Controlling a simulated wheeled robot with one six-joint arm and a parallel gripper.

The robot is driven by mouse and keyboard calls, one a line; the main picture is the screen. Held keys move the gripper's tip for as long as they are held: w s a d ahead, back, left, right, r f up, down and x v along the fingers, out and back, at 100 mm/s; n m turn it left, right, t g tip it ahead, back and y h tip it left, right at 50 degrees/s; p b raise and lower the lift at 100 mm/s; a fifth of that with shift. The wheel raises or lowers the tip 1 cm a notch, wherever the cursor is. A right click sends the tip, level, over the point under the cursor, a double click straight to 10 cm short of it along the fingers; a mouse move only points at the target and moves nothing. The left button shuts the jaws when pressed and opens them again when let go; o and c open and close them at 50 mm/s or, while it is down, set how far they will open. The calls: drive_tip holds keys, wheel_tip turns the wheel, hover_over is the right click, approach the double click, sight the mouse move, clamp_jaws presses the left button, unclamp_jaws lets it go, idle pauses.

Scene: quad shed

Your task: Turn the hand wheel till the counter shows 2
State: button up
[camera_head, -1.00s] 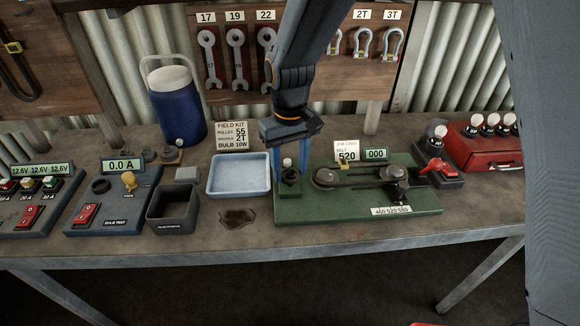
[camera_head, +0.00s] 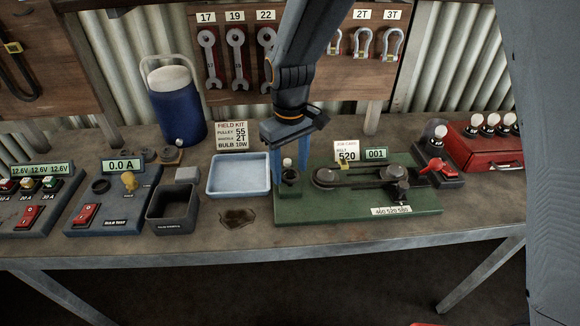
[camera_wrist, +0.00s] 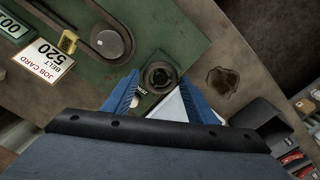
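The hand wheel (camera_head: 290,177) is a small dark wheel at the left end of the green board (camera_head: 350,207). It also shows in the wrist view (camera_wrist: 159,76), with a pale handle knob (camera_wrist: 139,97) by its rim. The counter (camera_head: 375,154) on the board reads 001; it is partly cut off in the wrist view (camera_wrist: 12,27). My gripper (camera_head: 289,171) points down over the wheel. Its blue fingers are apart, one on either side of the wheel. The knob lies close to the left finger in the wrist view; I cannot tell whether they touch.
A belt drive (camera_head: 360,177) and a job card reading 520 (camera_head: 346,151) are right of the wheel. A light blue tray (camera_head: 239,190) stands close on the left, with a dark bin (camera_head: 172,222) beyond. A red case (camera_head: 482,147) stands at the right.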

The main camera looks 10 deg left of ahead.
sight(290, 173)
drive_tip(key=shift+o, duration=0.8)
wheel_tip(290, 173, up, 8)
drive_tip(key=b, duration=0.2)
drive_tip(key=shift+f, duration=0.1)
drive_tip(key=s+d+f+m+b, duration=0.1)
drive_tip(key=s+d+f+m, duration=0.2)
drive_tip(key=d, duration=0.6)
drive_tip(key=s+d+f+m+t+b, duration=0.1)
drive_tip(key=s+d+f+m, duration=0.1)
drive_tip(key=d, duration=0.7)
drive_tip(key=s+d+f+m+b, duration=0.1)
drive_tip(key=s+d+f+m, duration=0.2)
drive_tip(key=d, duration=0.7)
drive_tip(key=shift+s+d+f+m, duration=0.1)
drive_tip(key=shift+s+f+m, duration=0.3)
drive_tip(key=shift+m, duration=0.2)
drive_tip(key=shift+w, duration=0.1)
